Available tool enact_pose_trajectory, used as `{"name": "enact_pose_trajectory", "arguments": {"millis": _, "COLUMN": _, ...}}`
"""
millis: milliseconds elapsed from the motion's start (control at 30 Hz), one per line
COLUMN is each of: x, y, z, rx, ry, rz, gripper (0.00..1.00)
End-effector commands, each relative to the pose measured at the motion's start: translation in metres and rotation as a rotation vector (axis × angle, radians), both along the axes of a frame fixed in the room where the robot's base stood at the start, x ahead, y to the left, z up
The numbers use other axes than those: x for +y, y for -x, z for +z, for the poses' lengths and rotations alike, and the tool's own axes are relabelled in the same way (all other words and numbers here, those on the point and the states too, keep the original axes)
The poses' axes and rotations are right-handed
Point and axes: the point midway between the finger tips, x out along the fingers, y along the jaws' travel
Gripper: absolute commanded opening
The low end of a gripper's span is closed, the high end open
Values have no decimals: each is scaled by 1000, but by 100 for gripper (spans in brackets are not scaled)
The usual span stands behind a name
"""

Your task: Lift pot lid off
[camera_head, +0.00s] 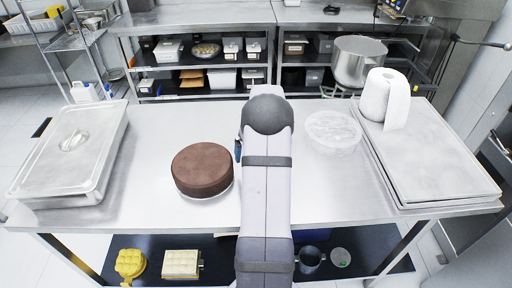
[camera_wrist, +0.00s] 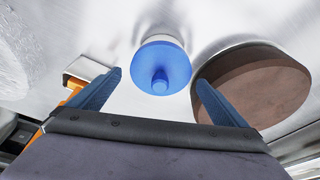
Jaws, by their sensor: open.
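The blue pot lid (camera_wrist: 150,62) with a round knob in its middle shows in the wrist view, seen from above. It sits on a pale pot (camera_wrist: 158,38), of which only a narrow rim shows. My gripper (camera_wrist: 160,80) is open and empty, with one blue finger to either side of the lid's near edge in the picture. The knob lies between the finger lines; I cannot tell the height gap. In the head view my arm hides the pot and lid, and only a small dark blue bit of the gripper (camera_head: 238,150) shows.
A brown cake (camera_head: 202,169) stands close by the pot, left of my arm in the head view. A clear round container (camera_head: 333,131) is right of it. A lidded steel pan (camera_head: 72,150) is far left; trays (camera_head: 440,165) with a paper roll (camera_head: 384,97) are right.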

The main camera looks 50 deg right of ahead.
Motion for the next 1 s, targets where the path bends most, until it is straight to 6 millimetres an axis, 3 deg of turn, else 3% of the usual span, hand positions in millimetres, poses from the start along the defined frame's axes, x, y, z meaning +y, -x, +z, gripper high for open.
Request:
{"name": "enact_pose_trajectory", "arguments": {"millis": 167, "x": 0, "y": 0, "z": 0, "rx": -1, "ry": 0, "rz": 0, "gripper": 97}}
{"name": "enact_pose_trajectory", "arguments": {"millis": 367, "x": 0, "y": 0, "z": 0, "rx": -1, "ry": 0, "rz": 0, "gripper": 55}}
{"name": "enact_pose_trajectory", "arguments": {"millis": 500, "x": 0, "y": 0, "z": 0, "rx": 0, "ry": 0, "rz": 0, "gripper": 54}}
{"name": "enact_pose_trajectory", "arguments": {"millis": 533, "x": 0, "y": 0, "z": 0, "rx": -1, "ry": 0, "rz": 0, "gripper": 68}}
{"name": "enact_pose_trajectory", "arguments": {"millis": 600, "x": 0, "y": 0, "z": 0, "rx": -1, "ry": 0, "rz": 0, "gripper": 52}}
{"name": "enact_pose_trajectory", "arguments": {"millis": 633, "x": 0, "y": 0, "z": 0, "rx": -1, "ry": 0, "rz": 0, "gripper": 49}}
{"name": "enact_pose_trajectory", "arguments": {"millis": 1000, "x": 0, "y": 0, "z": 7, "rx": -1, "ry": 0, "rz": 0, "gripper": 48}}
